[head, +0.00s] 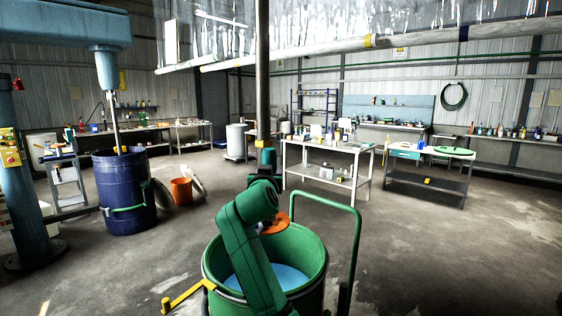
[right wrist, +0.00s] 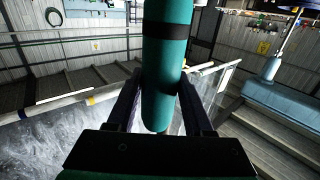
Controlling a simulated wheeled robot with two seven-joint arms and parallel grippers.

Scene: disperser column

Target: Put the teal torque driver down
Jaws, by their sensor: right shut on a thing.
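The teal torque driver (right wrist: 164,70) is a thick teal cylinder with a black band, seen large in the right wrist view. My right gripper (right wrist: 160,104) is shut on it, with a dark finger on either side. In the head view my right gripper (head: 264,181) is in front of me above the green drum, partly hidden by my arm. The upper part of the driver (head: 268,157) sticks up from it. The driver is held in the air, clear of any table. My left gripper is in neither view.
An open green drum (head: 316,262) with blue contents stands close in front, beside a green handle frame (head: 357,235). A white table (head: 328,147) carrying several items and a workbench with a teal drawer (head: 404,154) stand beyond. A blue drum (head: 123,190) is at left. Floor at right is clear.

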